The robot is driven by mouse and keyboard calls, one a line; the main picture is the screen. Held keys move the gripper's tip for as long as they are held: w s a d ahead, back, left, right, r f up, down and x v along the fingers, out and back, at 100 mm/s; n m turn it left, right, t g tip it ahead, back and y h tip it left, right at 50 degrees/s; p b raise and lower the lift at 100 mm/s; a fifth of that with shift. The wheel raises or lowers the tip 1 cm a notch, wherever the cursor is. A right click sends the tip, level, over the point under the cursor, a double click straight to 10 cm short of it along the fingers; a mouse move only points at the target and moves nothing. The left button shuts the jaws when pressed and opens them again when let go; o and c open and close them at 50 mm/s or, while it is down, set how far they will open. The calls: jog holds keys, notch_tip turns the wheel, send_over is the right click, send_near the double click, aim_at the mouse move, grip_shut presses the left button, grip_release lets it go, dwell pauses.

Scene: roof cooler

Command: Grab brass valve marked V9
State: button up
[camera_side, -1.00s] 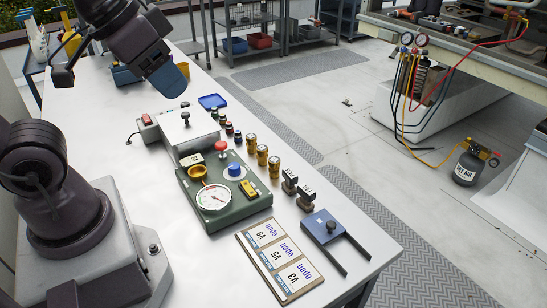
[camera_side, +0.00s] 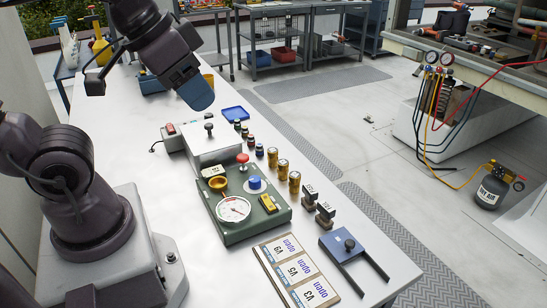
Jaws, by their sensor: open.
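Three brass cylinders stand in a row along the right of the green box: a far one (camera_side: 272,158), a middle one (camera_side: 283,170) and a near one (camera_side: 294,184). Their markings are too small to read, so I cannot tell which is V9. My gripper (camera_side: 199,96) hangs above the bench, up and left of the brass cylinders and apart from them. Its blue end points down; the fingers are hard to make out. I see nothing held in it.
The green box (camera_side: 236,232) carries a gauge, knobs and a red button. Small coloured-top parts (camera_side: 245,132) and a blue tray (camera_side: 235,112) lie beyond the cylinders. Dark blocks (camera_side: 310,195), a blue fork-shaped tool (camera_side: 345,243) and a V9/V5/V3 card board (camera_side: 293,268) are nearer.

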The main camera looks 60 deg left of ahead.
jog(key=shift+o, duration=0.2)
jog(key=o, duration=0.4)
jog(key=shift+c, duration=0.2)
